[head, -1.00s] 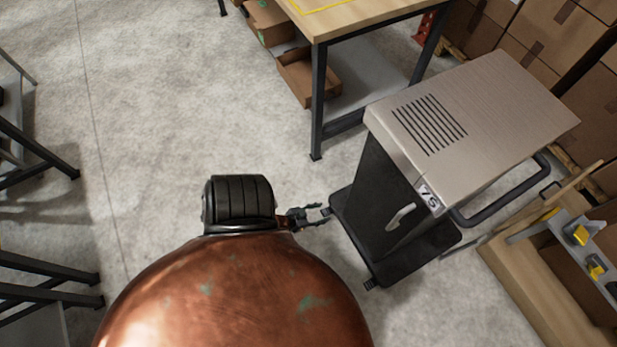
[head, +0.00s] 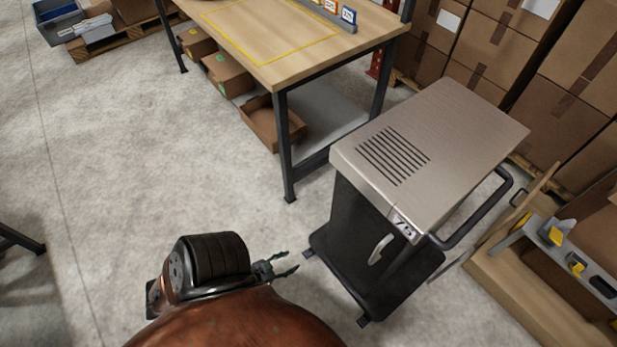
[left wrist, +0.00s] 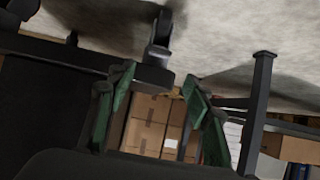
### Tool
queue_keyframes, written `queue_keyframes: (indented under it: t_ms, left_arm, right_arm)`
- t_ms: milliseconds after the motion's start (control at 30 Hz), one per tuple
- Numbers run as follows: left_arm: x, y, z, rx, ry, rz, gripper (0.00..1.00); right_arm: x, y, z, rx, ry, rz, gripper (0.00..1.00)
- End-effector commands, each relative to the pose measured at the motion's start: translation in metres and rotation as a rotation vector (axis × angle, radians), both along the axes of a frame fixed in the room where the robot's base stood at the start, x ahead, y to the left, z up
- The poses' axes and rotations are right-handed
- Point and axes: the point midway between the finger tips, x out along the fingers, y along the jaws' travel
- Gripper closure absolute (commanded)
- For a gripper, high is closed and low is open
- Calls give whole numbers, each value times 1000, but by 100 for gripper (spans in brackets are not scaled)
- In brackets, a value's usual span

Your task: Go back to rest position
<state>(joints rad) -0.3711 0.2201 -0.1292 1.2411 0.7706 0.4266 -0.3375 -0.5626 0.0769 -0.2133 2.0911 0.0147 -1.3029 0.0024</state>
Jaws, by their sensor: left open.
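My left gripper (head: 278,266) shows low in the middle of the head view, just past my dark wrist and copper-coloured arm. Its fingers are apart and nothing is between them. In the left wrist view the two green-padded fingers (left wrist: 158,112) are spread, with only distant cartons and floor seen through the gap. The gripper hangs over bare floor, left of the dark cabinet on wheels. My right gripper is not in view.
The metal-topped cabinet (head: 455,130) stands close to the right of my left gripper. A wooden workbench (head: 290,62) with cartons (head: 272,124) under it is behind. Stacked boxes (head: 490,48) and a wooden crate (head: 520,290) are at the right.

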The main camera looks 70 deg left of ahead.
Motion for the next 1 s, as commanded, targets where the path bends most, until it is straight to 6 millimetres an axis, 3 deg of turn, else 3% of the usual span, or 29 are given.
queue_keyframes:
  t_ms: [233,333,467,533,700,800,1000]
  left_arm:
    - [1,-1,0,-2,2,-2,54]
    - [5,-14,-2,-26,20,-29,54]
    - [15,-61,-7,-110,102,-126,54]
    - [18,-94,-7,-163,177,-200,54]
    - [7,-160,5,-236,399,-353,54]
    - [-8,-181,19,-247,537,-406,54]
    - [-36,-189,47,-228,737,-429,54]
  right_arm:
    - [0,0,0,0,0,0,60]
    - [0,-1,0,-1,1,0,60]
    - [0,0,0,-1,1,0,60]
    - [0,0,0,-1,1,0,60]
    - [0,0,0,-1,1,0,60]
    - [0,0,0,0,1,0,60]
    - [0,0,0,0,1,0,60]
